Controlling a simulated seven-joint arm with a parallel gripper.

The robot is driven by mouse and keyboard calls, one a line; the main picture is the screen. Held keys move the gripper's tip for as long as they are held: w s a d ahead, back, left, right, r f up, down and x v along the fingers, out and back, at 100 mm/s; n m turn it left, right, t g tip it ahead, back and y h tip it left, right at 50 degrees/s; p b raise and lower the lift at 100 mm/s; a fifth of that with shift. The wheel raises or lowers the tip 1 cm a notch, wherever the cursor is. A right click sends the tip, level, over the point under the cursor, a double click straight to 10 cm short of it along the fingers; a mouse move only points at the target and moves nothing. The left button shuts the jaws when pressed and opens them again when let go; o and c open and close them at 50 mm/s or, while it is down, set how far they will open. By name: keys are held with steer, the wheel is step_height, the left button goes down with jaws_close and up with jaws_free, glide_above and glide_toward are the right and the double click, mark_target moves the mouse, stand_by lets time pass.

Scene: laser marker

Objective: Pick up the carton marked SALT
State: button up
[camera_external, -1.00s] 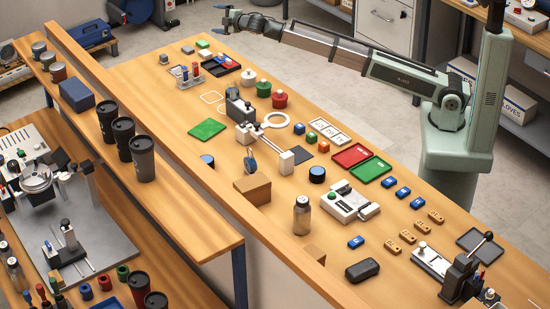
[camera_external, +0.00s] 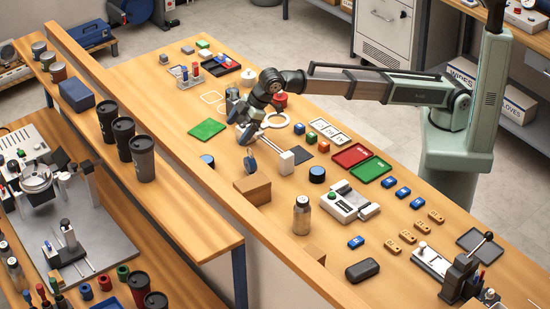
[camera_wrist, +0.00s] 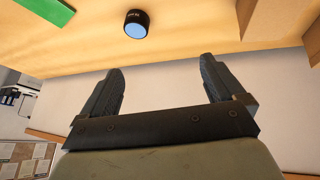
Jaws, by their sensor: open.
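No lettering reading SALT is legible in either view. A plain brown carton (camera_external: 253,188) stands near the table's left edge in the external view; what its faces say I cannot read. A tan block-like shape at the upper right of the wrist view (camera_wrist: 278,22) may be this carton, cut off by the frame.
A dark cylinder with a blue top (camera_wrist: 136,23) lies ahead of the fingers, and a green mat (camera_external: 207,129) is nearby. A raised wooden ledge (camera_external: 185,165) runs along the left.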

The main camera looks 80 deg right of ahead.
mark_target(253, 182)
steer(key=s+a+f+g+y, duration=0.1)
steer(key=s+a+g, duration=0.2)
steer(key=s+a, duration=0.7)
steer(key=shift+n, duration=0.4)
steer(key=x, duration=0.7)
steer(key=shift+w+a, duration=0.1)
steer(key=shift+a, duration=0.2)
steer(key=shift+w+x, duration=0.15)
steer(key=shift+x, duration=1.25)
steer(key=shift+w+x, duration=0.2)
steer(key=shift+x, duration=1.2)
steer(key=shift+w+a+f, duration=0.1)
steer(key=shift+a+f, duration=0.1)
steer(key=shift+f, duration=0.1)
steer(key=shift+f, duration=0.25)
steer(key=shift+c, duration=0.2)
steer(key=c, duration=1.2)
steer(key=shift+o, duration=0.2)
steer(key=shift+r, duration=0.15)
